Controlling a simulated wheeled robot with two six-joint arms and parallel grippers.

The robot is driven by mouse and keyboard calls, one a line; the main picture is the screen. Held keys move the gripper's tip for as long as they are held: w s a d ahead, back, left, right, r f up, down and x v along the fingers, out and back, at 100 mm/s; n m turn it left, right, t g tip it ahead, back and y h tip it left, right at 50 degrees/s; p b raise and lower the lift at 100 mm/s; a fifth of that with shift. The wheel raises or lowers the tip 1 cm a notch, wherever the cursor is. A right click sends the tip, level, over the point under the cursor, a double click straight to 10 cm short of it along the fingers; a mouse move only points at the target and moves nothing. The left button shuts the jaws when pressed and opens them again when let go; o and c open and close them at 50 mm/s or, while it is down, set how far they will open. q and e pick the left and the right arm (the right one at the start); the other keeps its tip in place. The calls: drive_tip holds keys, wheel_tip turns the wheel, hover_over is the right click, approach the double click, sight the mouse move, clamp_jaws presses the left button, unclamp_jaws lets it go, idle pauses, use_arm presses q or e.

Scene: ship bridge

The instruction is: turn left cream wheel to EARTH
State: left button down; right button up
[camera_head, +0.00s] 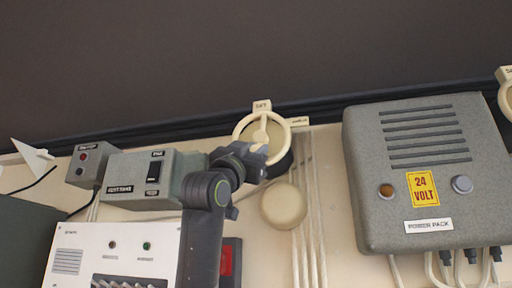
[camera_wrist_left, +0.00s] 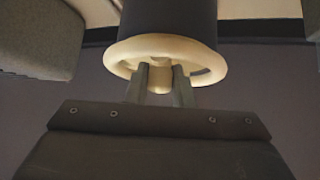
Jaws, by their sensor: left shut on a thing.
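The left cream wheel (camera_head: 283,131) is a cream ring with a crossbar on a dark round body, high on the cream wall in the head view. Cream label tabs sit at its top and right; their lettering is too small to read surely. My left gripper (camera_head: 262,152) reaches up to its lower part and hides some of the rim. In the left wrist view the wheel (camera_wrist_left: 208,60) faces me, and the two fingers of my left gripper (camera_wrist_left: 160,80) are shut on its cream crossbar. My right gripper is not in view.
A grey power pack box (camera_head: 420,225) with a yellow 24 VOLT label is right of the wheel. Another cream wheel (camera_head: 504,98) shows at the right edge. A round cream cover (camera_head: 284,206) and vertical cables are below. Grey switch boxes (camera_head: 135,170) are at left.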

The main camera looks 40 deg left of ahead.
use_arm(q)
drive_tip(key=m+h, duration=0.1)
drive_tip(key=m+h+p, duration=0.1)
drive_tip(key=m, duration=0.1)
drive_tip(key=shift+s+a+r+h, duration=0.15)
drive_tip(key=shift+a+r+h, duration=0.15)
drive_tip(key=shift+a+h, duration=0.1)
drive_tip(key=shift+s+a+r+m+g+h+p, duration=0.25)
drive_tip(key=shift+m+g+h, duration=0.85)
drive_tip(key=shift+m, duration=0.8)
drive_tip(key=shift+s+a+r+m+g+h+p, duration=0.1)
drive_tip(key=shift+a+r+m+g+h+p, duration=0.15)
drive_tip(key=shift+m+g+h, duration=1.25)
drive_tip(key=shift+s+a+r+m+g+h+p, duration=0.3)
drive_tip(key=shift+m+g+h, duration=0.35)
drive_tip(key=shift+m, duration=1.65)
drive_tip(key=shift+w, duration=0.1)
drive_tip(key=c, duration=1.3)
unclamp_jaws()
drive_tip(key=shift+o, duration=0.2)
